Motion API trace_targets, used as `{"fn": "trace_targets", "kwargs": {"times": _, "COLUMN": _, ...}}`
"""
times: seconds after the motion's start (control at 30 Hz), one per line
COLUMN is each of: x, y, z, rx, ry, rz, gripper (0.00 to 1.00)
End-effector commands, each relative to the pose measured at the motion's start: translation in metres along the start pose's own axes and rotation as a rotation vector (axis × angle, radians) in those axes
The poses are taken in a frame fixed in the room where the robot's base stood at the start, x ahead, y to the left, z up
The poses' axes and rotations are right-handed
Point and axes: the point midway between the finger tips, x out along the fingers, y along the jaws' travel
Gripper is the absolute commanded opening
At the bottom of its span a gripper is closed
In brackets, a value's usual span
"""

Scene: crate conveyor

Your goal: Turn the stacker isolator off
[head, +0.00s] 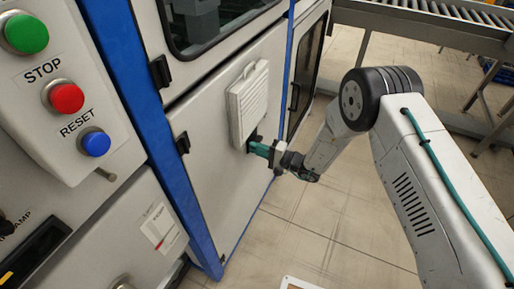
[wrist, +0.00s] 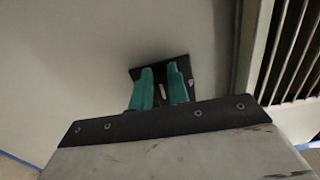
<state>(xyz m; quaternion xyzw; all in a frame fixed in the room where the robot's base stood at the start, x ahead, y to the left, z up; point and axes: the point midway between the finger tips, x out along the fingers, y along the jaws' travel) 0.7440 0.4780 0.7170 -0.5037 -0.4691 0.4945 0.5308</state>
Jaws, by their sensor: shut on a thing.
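My gripper (head: 259,148) is at the pale grey cabinet door (head: 215,135), just below a white louvred vent. In the wrist view its two teal fingers (wrist: 161,84) reach a small black plate (wrist: 151,72) on the door. They are shut on a small handle on this plate, mostly hidden between the fingers; a light sliver shows there. The plate also shows in the head view (head: 252,136), partly behind the fingers. No label naming the stacker isolator can be read, so I cannot tell whether this handle belongs to it.
The louvred vent (head: 249,101) stands out from the door, close to the right of my gripper in the wrist view (wrist: 290,50). A control box at left has green (head: 27,33), red (head: 66,97) and blue (head: 95,143) buttons. A roller conveyor (head: 430,30) is behind.

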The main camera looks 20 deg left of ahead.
Motion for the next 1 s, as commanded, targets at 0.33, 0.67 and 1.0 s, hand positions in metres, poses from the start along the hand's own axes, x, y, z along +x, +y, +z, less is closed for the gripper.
{"fn": "trace_targets", "kwargs": {"times": 0.33, "x": -0.0028, "y": 0.0009, "z": -0.0087, "rx": -0.054, "ry": 0.021, "rz": 0.003, "gripper": 0.00}}
{"fn": "trace_targets", "kwargs": {"times": 0.67, "x": -0.0023, "y": -0.0004, "z": -0.0092, "rx": -0.056, "ry": 0.021, "rz": 0.001, "gripper": 0.20}}
{"fn": "trace_targets", "kwargs": {"times": 1.0, "x": 0.0011, "y": -0.0003, "z": -0.0042, "rx": -0.055, "ry": 0.010, "rz": -0.001, "gripper": 0.39}}
